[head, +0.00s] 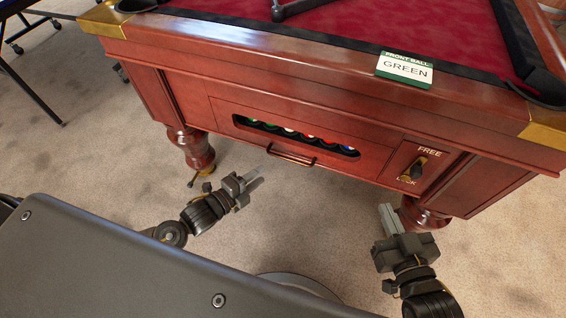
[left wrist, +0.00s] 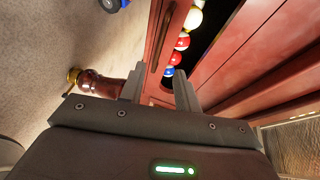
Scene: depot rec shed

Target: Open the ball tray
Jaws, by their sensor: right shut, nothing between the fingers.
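The ball tray (head: 226,124) is a wooden front in the pool table's side, looking flush with the panel around it. Several coloured balls (head: 290,132) show through its long slot, and also in the left wrist view (left wrist: 182,42). A bar handle (head: 291,158) sits below the slot. A dark knob (head: 416,168) is right of the tray between the words FREE and LOCK; its upper end points towards FREE. My left gripper (head: 258,178) is open and empty, below and left of the handle, apart from it. My right gripper (head: 387,217) is shut and empty, below the knob.
A green and white card (head: 404,69) reading FRONT BALL GREEN stands on the table rail. Turned table legs (head: 194,150) stand at left and right below the tray. Carpet (head: 300,210) is clear between my arms. Another table's dark leg (head: 32,92) is far left.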

